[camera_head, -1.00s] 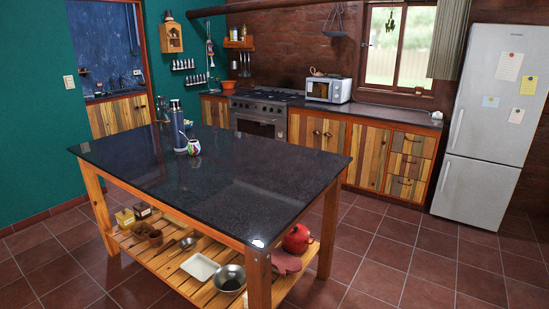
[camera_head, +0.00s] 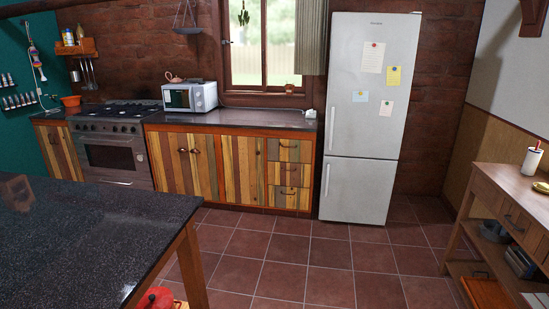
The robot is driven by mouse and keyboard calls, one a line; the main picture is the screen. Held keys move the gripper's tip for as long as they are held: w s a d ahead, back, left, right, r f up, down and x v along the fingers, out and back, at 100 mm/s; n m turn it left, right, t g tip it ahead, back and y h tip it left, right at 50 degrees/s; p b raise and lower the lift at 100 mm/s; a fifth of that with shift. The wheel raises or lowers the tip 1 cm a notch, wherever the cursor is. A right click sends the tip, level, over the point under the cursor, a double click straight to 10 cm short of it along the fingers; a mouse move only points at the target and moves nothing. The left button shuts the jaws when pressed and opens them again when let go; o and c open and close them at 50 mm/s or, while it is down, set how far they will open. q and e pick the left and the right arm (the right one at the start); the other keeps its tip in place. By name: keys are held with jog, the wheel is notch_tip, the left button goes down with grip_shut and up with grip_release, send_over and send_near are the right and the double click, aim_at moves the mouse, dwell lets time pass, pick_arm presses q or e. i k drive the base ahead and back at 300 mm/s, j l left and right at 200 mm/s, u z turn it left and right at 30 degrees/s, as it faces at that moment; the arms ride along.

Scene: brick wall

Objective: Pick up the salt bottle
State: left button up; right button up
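I cannot single out the salt bottle. Several small bottles (camera_head: 18,101) stand in racks on the green wall at the far left, too small to read. A wooden wall shelf (camera_head: 76,48) left of the window holds a few small containers (camera_head: 68,37), also too small to identify. Neither of my grippers is in view.
The dark-topped island (camera_head: 80,235) fills the lower left. The stove (camera_head: 110,145), wooden counter (camera_head: 230,170) with a microwave (camera_head: 190,97), and fridge (camera_head: 365,115) line the back wall. A wooden side table (camera_head: 512,200) stands at right. The tiled floor (camera_head: 330,265) between is clear.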

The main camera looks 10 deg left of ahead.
aim_at(70, 42)
jog(key=i, duration=1.15)
jog(key=i+u, duration=0.1)
jog(key=i, duration=1)
jog(key=i+l, duration=0.2)
jog(key=i, duration=0.95)
jog(key=i+j+u, duration=0.15)
jog(key=i+u, duration=1.05)
jog(key=i+l+u, duration=0.2)
jog(key=u, duration=0.2)
jog(key=i+j+u, duration=0.25)
jog(key=i+u, duration=0.15)
jog(key=i, duration=0.15)
jog(key=i+u, duration=0.45)
jog(key=i+l+u, duration=0.15)
jog(key=i+u, duration=0.25)
jog(key=i, duration=1.15)
jog(key=i+j+z, duration=0.1)
jog(key=i, duration=0.75)
jog(key=i+z, duration=0.2)
jog(key=i, duration=0.35)
jog(key=i+z, duration=0.25)
jog(key=i, duration=0.35)
jog(key=i+j+z, duration=0.2)
jog(key=i, duration=0.35)
jog(key=i+z, duration=0.7)
jog(key=i, duration=0.15)
jog(key=z, duration=0.2)
